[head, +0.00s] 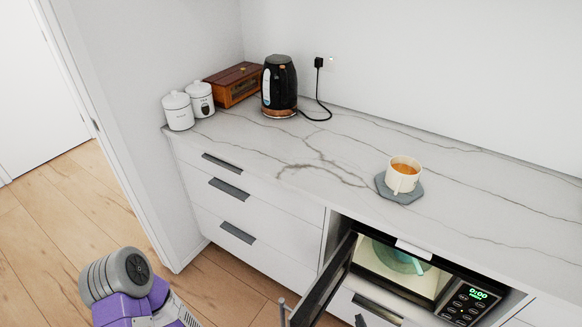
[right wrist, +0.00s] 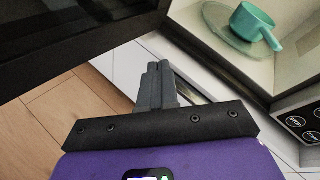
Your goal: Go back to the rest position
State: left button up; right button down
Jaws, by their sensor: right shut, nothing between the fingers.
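My right gripper (right wrist: 158,85) shows in the right wrist view with its two grey fingers together and nothing between them. It is in front of the open microwave (head: 441,292), beside the dark open door (head: 330,275), and touches neither as far as I can see. In the head view only a small dark tip at the bottom edge may belong to it. A purple and grey link of my own arm shows at the lower left of the head view. My left gripper is not in view.
A teal pot (right wrist: 252,24) sits inside the microwave. On the marble counter (head: 330,165) are a cup (head: 402,180) on a grey coaster (head: 381,188), a black kettle (head: 279,88), a wooden box (head: 234,86) and white canisters (head: 178,111). Wooden floor is clear at left.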

jog(key=s+a+n+g+y+p, duration=0.25)
jog(key=a+n+g+y, duration=0.4)
jog(key=a+n, duration=0.7)
jog(key=s+a+r+n+g, duration=0.1)
jog(key=s+r+n+g, duration=0.2)
jog(key=n, duration=0.4)
jog(key=s+a+r+n+g+h+p, duration=0.1)
jog(key=s+r+n+g, duration=0.3)
jog(key=s+n, duration=0.2)
jog(key=shift+s+a+n+g, duration=0.2)
jog(key=shift+s+n+g, duration=0.2)
jog(key=shift+n, duration=0.75)
jog(key=shift+s, duration=0.1)
